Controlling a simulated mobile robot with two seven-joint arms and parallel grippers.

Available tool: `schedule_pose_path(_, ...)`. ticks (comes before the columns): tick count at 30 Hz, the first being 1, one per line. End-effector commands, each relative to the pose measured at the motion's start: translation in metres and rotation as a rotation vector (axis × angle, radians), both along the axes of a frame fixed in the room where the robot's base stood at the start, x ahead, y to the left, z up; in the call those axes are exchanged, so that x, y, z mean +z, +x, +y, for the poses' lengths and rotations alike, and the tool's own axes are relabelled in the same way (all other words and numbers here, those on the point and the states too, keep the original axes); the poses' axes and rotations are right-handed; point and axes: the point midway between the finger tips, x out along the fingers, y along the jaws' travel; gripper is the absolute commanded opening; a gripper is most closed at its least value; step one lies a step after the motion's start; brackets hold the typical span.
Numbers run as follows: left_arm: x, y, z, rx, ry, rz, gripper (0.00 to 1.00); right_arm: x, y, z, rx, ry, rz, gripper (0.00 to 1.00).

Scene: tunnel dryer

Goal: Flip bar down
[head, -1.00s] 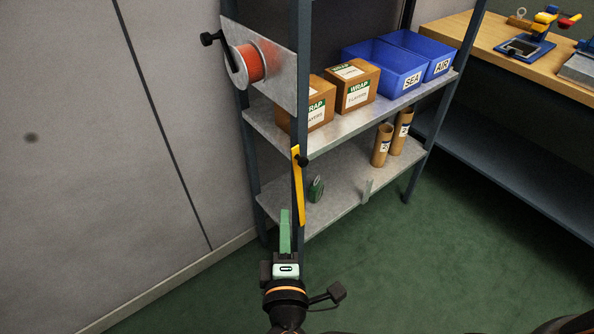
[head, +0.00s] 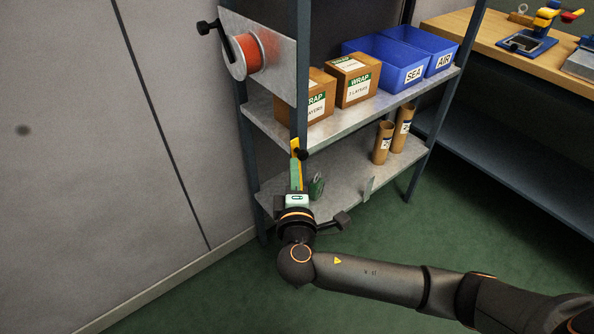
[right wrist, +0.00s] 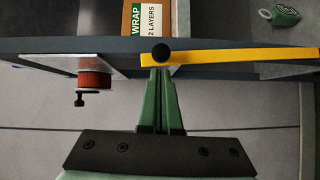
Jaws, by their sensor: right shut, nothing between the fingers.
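The yellow bar (head: 295,144) lies along the front post of the shelf, long side parallel to the post, with a black round pivot knob (head: 302,154) near its upper end. In the right wrist view the yellow bar (right wrist: 240,57) runs along the dark post from the black knob (right wrist: 161,54) to the right edge. My right gripper (head: 295,161) is shut and empty, its green fingers in front of the bar and hiding part of it. In the wrist view the fingertips (right wrist: 158,72) are beside the bar, just below the knob; contact is unclear. My left gripper is out of view.
The post (right wrist: 60,48) belongs to a metal shelf (head: 350,123) with wrap boxes (head: 357,82), blue bins (head: 390,66) and cardboard tubes (head: 383,143). An orange spool (head: 249,56) is mounted above left. A green tag-like item (head: 316,186) sits on the lower shelf.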

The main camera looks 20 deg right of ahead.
Motion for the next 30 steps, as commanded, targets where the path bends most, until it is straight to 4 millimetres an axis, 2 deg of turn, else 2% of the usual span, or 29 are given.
schedule_pose_path(3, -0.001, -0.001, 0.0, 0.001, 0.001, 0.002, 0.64, 0.0, 0.004, -0.006, 0.001, 0.001, -0.001, 0.0)
schedule_pose_path(15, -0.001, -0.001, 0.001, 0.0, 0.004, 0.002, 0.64, 0.0, 0.004, -0.008, 0.001, 0.003, 0.0, 0.0)
schedule_pose_path(20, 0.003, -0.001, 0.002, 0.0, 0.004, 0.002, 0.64, 0.002, 0.006, -0.015, 0.0, 0.02, 0.007, 0.0)
schedule_pose_path(25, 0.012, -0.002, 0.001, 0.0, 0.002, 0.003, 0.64, 0.008, 0.013, -0.035, -0.002, 0.084, 0.03, 0.0)
schedule_pose_path(30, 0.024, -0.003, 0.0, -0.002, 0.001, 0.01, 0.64, 0.012, 0.025, -0.069, -0.004, 0.196, 0.072, 0.0)
